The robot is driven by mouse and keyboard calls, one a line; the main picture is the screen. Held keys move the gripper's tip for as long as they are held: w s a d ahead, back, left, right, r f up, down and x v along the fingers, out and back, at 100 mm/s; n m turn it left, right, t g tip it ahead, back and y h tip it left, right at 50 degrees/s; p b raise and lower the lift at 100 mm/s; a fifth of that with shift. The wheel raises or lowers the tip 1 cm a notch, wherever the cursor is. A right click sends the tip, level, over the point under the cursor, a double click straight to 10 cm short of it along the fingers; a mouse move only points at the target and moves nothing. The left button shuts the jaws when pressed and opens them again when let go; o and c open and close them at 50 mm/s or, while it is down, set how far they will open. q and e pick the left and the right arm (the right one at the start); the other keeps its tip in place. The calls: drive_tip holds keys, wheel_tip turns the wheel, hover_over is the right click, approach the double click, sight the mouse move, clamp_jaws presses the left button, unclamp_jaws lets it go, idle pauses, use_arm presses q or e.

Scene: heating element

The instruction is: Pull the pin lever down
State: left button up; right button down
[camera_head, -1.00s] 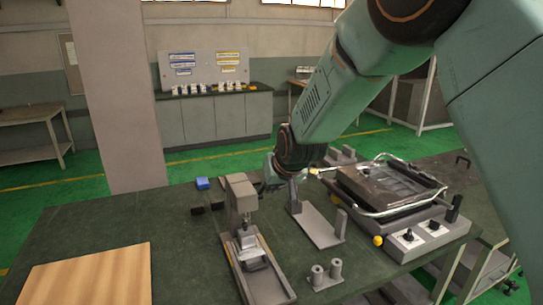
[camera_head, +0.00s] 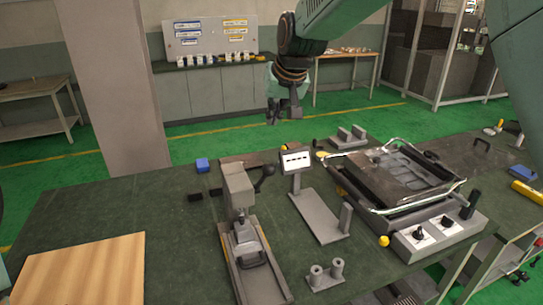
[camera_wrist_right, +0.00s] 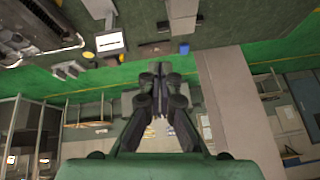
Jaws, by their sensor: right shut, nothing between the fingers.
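A grey press (camera_head: 238,190) stands on the dark green workbench. A black knob (camera_head: 267,170) on a short lever sticks out at its upper right side, and I take this as the pin lever. A metal tray (camera_head: 262,285) with a small grey fixture (camera_head: 248,250) lies at the front of the press. My right gripper (camera_head: 272,122) is shut and empty, above and beyond the far edge of the bench, apart from the lever. Its closed fingers also show in the right wrist view (camera_wrist_right: 160,70). My left gripper is out of the picture.
A bracket with a white display (camera_head: 295,160) stands right of the press. Two small grey cylinders (camera_head: 325,272) are at the front. A wire-framed heating unit (camera_head: 400,190) fills the right. A wooden board (camera_head: 85,270) lies left.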

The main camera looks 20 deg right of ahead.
drive_tip(key=g+p, duration=0.1)
drive_tip(key=p, duration=0.2)
hover_over(263, 179)
drive_tip(key=f, duration=0.7)
drive_tip(key=d+f, duration=0.1)
drive_tip(key=f, duration=0.3)
drive_tip(key=shift+w+f, duration=0.3)
drive_tip(key=shift+s, duration=0.3)
drive_tip(key=shift+f, duration=0.1)
drive_tip(key=shift+w+f, duration=0.15)
drive_tip(key=shift+w, duration=0.05)
